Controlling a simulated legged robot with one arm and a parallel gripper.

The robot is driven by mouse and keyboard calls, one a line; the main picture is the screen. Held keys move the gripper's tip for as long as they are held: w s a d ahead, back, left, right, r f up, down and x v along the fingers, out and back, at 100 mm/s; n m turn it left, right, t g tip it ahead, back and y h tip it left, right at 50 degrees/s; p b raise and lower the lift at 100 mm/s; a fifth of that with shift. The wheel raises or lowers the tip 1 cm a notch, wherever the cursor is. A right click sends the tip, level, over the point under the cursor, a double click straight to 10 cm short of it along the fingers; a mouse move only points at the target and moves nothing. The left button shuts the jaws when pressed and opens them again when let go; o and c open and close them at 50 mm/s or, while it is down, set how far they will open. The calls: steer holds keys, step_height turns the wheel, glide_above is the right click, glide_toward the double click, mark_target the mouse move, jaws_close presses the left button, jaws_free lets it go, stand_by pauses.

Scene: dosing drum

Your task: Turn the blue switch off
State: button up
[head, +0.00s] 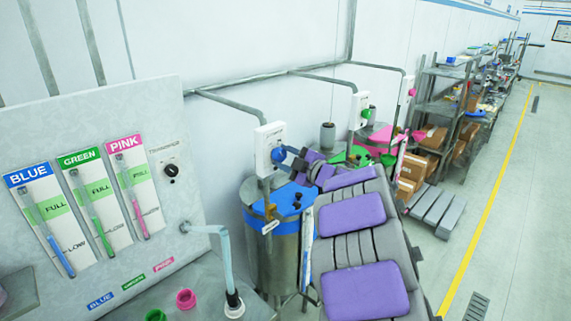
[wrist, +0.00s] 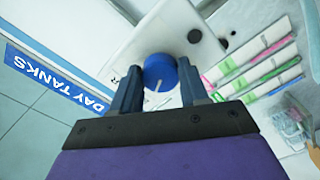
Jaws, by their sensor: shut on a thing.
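The blue switch (head: 277,155) is a round knob on the front of a white wall box (head: 270,134), above the blue-topped drum. In the wrist view the blue switch (wrist: 160,72) sits between the two dark fingers of my gripper (wrist: 158,84), and a pale pointer line shows on its face. My gripper (head: 290,157) is shut on the knob from its right side in the head view. The exact finger contact is partly hidden by the fingers.
Below stands a metal drum with a blue lid (head: 288,205). Further boxes carry a green knob (head: 366,113) and a pink knob (head: 412,92). A panel with level gauges (head: 100,185) is at left. Shelves (head: 445,105) and cartons stand behind; the floor at right is clear.

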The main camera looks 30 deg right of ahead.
stand_by(0.3)
steer(key=o, duration=1.1)
steer(key=shift+c, duration=0.2)
steer(key=v, duration=1.7)
steer(key=shift+s, duration=0.15)
steer(key=shift+d, duration=0.2)
